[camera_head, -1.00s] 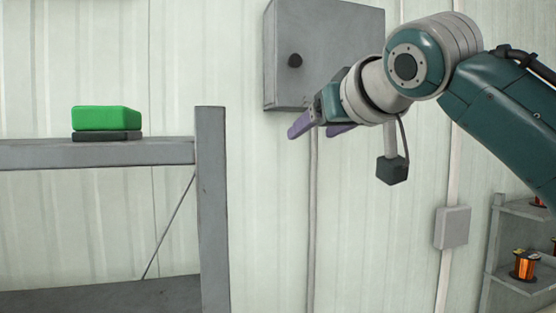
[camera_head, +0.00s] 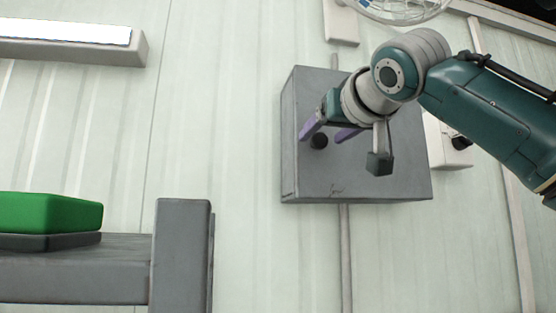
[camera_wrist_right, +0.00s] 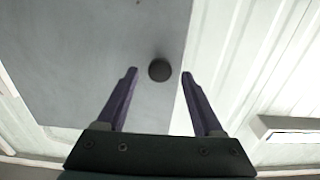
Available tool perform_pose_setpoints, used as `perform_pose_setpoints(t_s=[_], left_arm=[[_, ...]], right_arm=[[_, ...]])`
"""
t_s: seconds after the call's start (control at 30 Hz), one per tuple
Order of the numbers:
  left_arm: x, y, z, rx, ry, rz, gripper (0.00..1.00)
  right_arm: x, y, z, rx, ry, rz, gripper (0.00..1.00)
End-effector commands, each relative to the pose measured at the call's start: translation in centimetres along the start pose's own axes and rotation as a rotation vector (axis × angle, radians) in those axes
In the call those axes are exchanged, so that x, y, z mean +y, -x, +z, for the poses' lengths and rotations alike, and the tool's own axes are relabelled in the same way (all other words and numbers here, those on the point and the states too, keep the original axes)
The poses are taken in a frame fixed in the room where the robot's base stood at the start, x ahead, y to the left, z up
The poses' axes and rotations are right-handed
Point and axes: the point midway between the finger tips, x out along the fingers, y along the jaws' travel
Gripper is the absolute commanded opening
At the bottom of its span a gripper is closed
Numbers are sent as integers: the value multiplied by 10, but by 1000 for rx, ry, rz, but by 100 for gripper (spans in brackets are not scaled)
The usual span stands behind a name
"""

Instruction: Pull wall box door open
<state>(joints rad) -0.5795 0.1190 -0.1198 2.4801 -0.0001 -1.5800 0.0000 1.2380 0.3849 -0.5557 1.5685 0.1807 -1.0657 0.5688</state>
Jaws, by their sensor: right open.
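The grey wall box (camera_head: 300,178) hangs on the corrugated wall, right of centre in the head view, and its door looks shut. A round black knob (camera_head: 319,141) sits on the left part of its front. My right gripper (camera_head: 328,137) is open in front of the box, its purple fingers on either side of the knob in the picture. In the right wrist view the knob (camera_wrist_right: 160,70) shows between and slightly beyond the two fingertips (camera_wrist_right: 158,75), with no visible contact, against the box's grey face (camera_wrist_right: 90,50). My left gripper is not in view.
A grey shelf (camera_head: 182,255) with a green-topped block (camera_head: 48,214) stands at lower left. A light fixture (camera_head: 70,42) is at upper left. A pale wall unit (camera_head: 447,140) is right of the box, and a conduit (camera_head: 346,255) runs below it. The wall between shelf and box is clear.

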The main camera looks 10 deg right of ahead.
Motion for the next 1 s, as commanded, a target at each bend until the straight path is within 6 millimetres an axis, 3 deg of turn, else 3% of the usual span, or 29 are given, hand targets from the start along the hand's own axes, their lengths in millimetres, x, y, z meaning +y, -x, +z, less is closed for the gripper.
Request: perform_pose_setpoints(t_s=[0.4,1.0], left_arm=[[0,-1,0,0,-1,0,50],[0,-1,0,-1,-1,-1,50]], right_arm=[[-2,2,0,0,0,2,68],[-2,1,0,0,0,1,0]])
